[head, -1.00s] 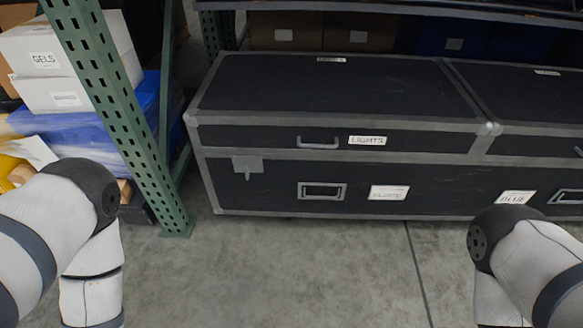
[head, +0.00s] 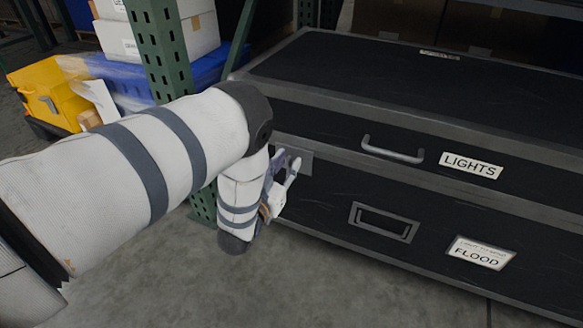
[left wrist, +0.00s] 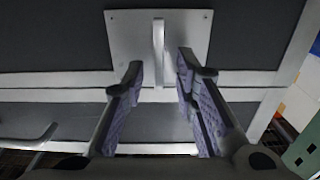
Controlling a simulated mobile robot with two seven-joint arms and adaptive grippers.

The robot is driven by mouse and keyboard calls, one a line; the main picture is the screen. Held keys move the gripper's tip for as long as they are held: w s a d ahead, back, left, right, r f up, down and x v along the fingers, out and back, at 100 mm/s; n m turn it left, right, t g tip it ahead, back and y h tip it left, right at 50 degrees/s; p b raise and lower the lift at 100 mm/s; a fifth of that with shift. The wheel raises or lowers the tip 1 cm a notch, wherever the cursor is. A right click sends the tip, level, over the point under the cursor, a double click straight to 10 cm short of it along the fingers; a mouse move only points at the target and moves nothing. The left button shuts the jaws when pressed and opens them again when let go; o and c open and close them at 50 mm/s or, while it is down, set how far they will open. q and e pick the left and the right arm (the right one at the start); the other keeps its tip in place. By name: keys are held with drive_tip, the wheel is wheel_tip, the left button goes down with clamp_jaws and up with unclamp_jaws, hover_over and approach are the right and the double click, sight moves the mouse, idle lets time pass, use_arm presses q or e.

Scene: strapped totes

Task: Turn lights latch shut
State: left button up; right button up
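The black case marked LIGHTS (head: 400,130) has grey metal edges. Its latch sits on a square metal plate (head: 303,160) at the near left of the front, just below the lid seam, partly behind my left gripper (head: 280,185). In the left wrist view the plate (left wrist: 190,35) carries a narrow upright latch tab (left wrist: 158,45). My left gripper (left wrist: 160,72) is open, with one finger on each side of the tab. Gaps show on both sides, but I cannot tell how deep the tab lies between the fingers. My right gripper is out of view.
A grey lid handle (head: 393,150) and a recessed lower handle (head: 384,222) are to the right of the latch. A green rack post (head: 160,45) stands close on the left, with a yellow bin (head: 45,95) beyond it. The floor in front is clear.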

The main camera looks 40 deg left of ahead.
use_arm(q)
drive_tip(key=shift+w+a, duration=0.1)
drive_tip(key=shift+w, duration=0.45)
clamp_jaws()
